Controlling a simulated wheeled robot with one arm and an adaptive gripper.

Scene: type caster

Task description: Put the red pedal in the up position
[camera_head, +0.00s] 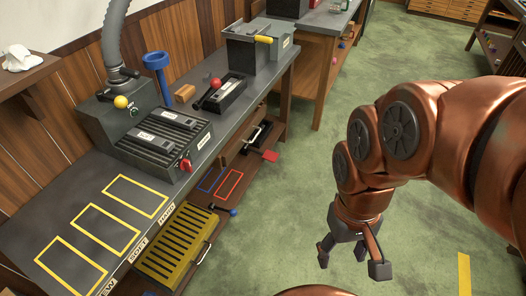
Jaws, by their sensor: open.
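My gripper (351,263) hangs from the copper-coloured arm over the green floor, to the right of and nearer than the pedal. Its fingers are spread and empty, and it is apart from the pedal.
The workbench (60,212) holds machines, a red-knobbed lever (214,83) and yellow outlined rectangles. The green floor (290,225) between bench and arm is clear.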

